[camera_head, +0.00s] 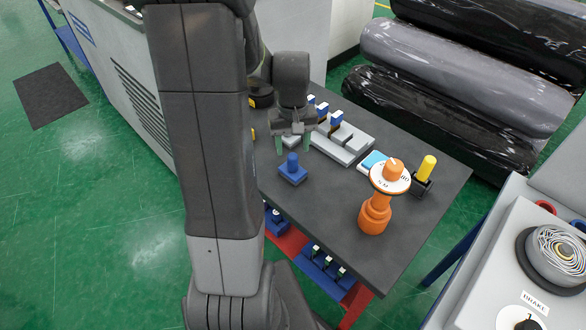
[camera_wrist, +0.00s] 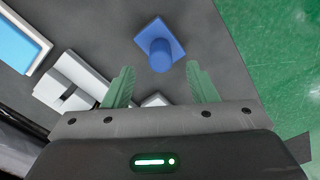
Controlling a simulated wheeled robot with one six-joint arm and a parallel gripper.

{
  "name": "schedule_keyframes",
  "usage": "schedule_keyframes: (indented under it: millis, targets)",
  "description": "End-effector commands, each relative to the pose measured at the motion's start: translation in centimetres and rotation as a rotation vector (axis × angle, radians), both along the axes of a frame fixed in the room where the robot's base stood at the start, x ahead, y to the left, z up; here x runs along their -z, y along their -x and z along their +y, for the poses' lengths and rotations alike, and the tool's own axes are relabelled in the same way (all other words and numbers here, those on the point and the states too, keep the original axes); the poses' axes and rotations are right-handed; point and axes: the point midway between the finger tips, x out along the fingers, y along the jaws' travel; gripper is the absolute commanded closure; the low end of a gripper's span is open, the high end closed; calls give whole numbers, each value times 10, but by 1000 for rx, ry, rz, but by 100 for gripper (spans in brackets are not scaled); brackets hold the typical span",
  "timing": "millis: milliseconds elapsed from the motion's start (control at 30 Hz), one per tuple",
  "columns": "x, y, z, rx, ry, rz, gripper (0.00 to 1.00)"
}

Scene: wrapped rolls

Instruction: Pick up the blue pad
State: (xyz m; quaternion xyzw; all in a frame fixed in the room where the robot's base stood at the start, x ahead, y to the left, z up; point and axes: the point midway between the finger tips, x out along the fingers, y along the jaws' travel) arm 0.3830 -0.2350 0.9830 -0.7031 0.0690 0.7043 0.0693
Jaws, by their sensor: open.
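A light blue pad (camera_head: 375,160) lies in a white holder on the dark table, right of the grey-white fixtures. In the wrist view the pad (camera_wrist: 14,46) is at the left edge, cut off by the frame. A darker blue piece with a square base and round knob (camera_head: 292,172) stands on the table nearer my gripper. It shows in the wrist view (camera_wrist: 160,50) just beyond and between the fingertips. My gripper (camera_head: 293,146) is open and empty, with green fingers pointing down over the table, left of the pad. The fingers also show in the wrist view (camera_wrist: 161,75).
Grey-white fixtures (camera_head: 343,146) with blue-topped pieces stand behind and right of my gripper. An orange stand with a white disc (camera_head: 375,213) is in front of the pad. A yellow-topped piece in a black holder (camera_head: 426,172) is to its right. The table's front middle is clear.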

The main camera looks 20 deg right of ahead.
Motion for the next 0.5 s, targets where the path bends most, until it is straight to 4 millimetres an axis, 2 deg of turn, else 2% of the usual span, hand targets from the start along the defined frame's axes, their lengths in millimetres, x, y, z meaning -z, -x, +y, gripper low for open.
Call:
schedule_keyframes:
  millis: [133, 400, 500]
  targets:
    - [9, 1, 0, 0, -1, 2, 48]
    - [44, 2, 1, 0, -2, 3, 48]
    - [51, 2, 1, 0, 0, 1, 48]
